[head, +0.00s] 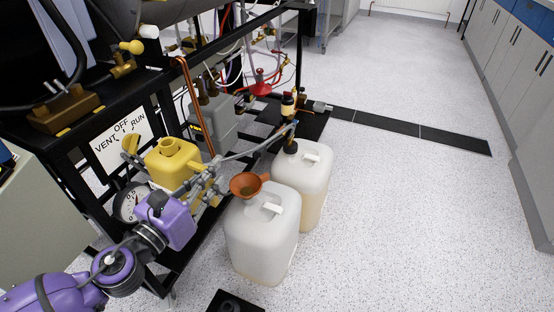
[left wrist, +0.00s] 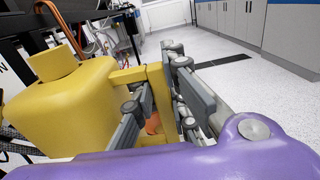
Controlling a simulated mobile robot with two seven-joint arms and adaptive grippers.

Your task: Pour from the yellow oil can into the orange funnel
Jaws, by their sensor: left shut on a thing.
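The yellow oil can (head: 172,163) is held in the air beside the black frame and looks about upright, its round top neck upward. My left gripper (head: 216,182) is shut on its handle. In the left wrist view the can (left wrist: 65,105) fills the left side, and its handle (left wrist: 155,88) passes between the fingers. The orange funnel (head: 248,185) sits on top of the front white jug (head: 262,240), just right of the gripper and apart from the can. Only a bit of the funnel (left wrist: 152,124) shows between the fingers. My right gripper is out of view.
A second white jug (head: 307,180) with a dark cap and a hose stands behind the front one. The black frame (head: 170,110) with a gauge, sign and pipes is close on the left. Open speckled floor (head: 420,220) lies to the right.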

